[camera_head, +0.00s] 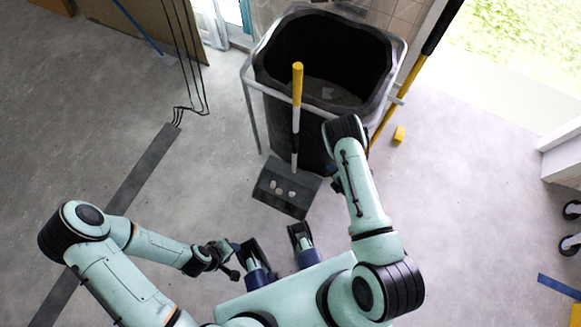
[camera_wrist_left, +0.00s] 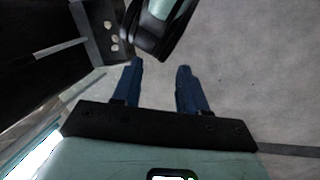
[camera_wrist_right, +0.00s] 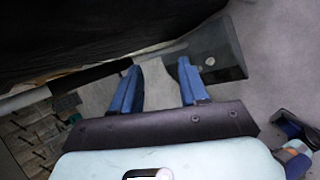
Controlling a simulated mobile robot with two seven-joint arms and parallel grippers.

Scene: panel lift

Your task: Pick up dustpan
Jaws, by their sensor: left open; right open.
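My left gripper (camera_head: 232,270) is low, left of the dustpan. Its open, empty fingers show in the left wrist view (camera_wrist_left: 160,70), with the dustpan (camera_wrist_left: 98,28) at upper left.
A large black bin (camera_head: 280,115) in a light frame stands directly behind the dustpan. The floor left and right is mostly clear.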

